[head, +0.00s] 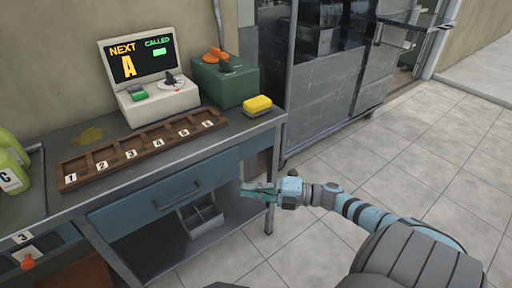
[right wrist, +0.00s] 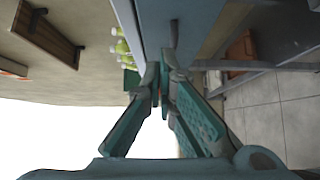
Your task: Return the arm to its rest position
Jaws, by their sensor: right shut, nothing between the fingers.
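My right arm comes in from the lower right in the head view, and its teal gripper (head: 258,190) is in front of the right end of the workbench, about level with the drawer. The gripper is shut and empty. In the right wrist view its two fingers (right wrist: 163,80) come together at the tips with nothing between them. I cannot tell from the head view whether the gripper touches the bench. My left gripper is not in view.
The workbench has a blue drawer (head: 165,195), a numbered wooden rack (head: 100,173), a screen (head: 140,59), a green box (head: 225,82) and a yellow sponge (head: 257,105). A grey divided bin (head: 200,216) is below. The tiled floor (head: 395,155) at right is clear.

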